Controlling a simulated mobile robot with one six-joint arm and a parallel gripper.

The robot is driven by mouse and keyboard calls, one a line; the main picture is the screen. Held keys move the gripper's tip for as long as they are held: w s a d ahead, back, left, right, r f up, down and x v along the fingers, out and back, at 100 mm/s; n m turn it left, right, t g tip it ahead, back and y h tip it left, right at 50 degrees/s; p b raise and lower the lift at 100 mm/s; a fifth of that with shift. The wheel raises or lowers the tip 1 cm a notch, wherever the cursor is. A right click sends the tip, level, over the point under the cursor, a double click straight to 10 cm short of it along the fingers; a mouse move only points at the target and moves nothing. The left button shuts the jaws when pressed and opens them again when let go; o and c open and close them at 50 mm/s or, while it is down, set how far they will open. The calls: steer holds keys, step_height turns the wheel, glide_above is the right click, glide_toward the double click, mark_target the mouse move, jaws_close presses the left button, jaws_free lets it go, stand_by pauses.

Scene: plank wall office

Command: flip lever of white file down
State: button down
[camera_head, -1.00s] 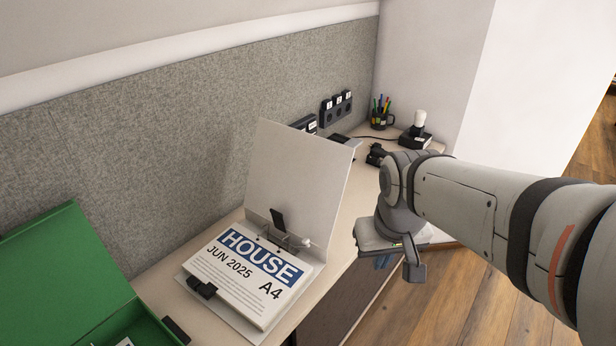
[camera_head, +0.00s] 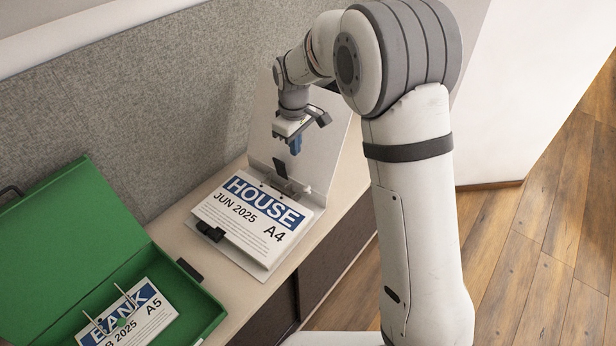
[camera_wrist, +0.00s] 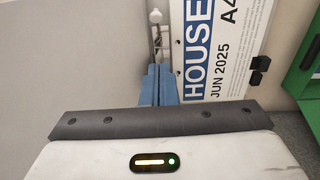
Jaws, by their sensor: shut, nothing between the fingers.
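The white file (camera_head: 262,130) lies open on the desk, its cover standing up behind a stack of paper (camera_head: 248,217) printed HOUSE, JUN 2025, A4. At the file's hinge side is the metal ring mechanism, with a black upright lever-like piece (camera_head: 280,168) and a small white knob at its right. My gripper (camera_head: 296,146) is shut and empty, its blue fingers pointing down just above the mechanism, in front of the cover. In the wrist view the blue fingers (camera_wrist: 158,85) are together beside the paper and partly hide the mechanism. The white knob (camera_wrist: 155,16) shows beyond them. Contact cannot be told.
An open green box file (camera_head: 75,250) with a BANK A5 stack (camera_head: 135,318) lies at the left. A grey partition (camera_head: 130,130) rises behind the desk. The desk's front edge is close to the white file.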

steer(key=shift+s+d+f+p, duration=0.15)
steer(key=shift+d+f+p, duration=0.2)
steer(key=shift+f, duration=1.65)
steer(key=shift+s+d+f+p, duration=0.1)
steer(key=shift+d+f+p, duration=0.3)
steer(key=shift+f, duration=1.55)
steer(key=shift+s+d+f+p, duration=0.15)
steer(key=shift+d+f+p, duration=0.2)
steer(key=shift+f, duration=1.65)
steer(key=s+d+f+b, duration=0.1)
steer(key=b, duration=0.1)
steer(key=s+d+f+b, duration=0.1)
steer(key=d+f+b, duration=0.1)
steer(key=b, duration=0.1)
steer(key=shift+s+d+f+b, duration=0.1)
steer(key=shift+d+f+b, duration=0.1)
steer(key=shift+d+b, duration=0.1)
steer(key=shift+s, duration=0.2)
steer(key=shift+a+r, duration=0.1)
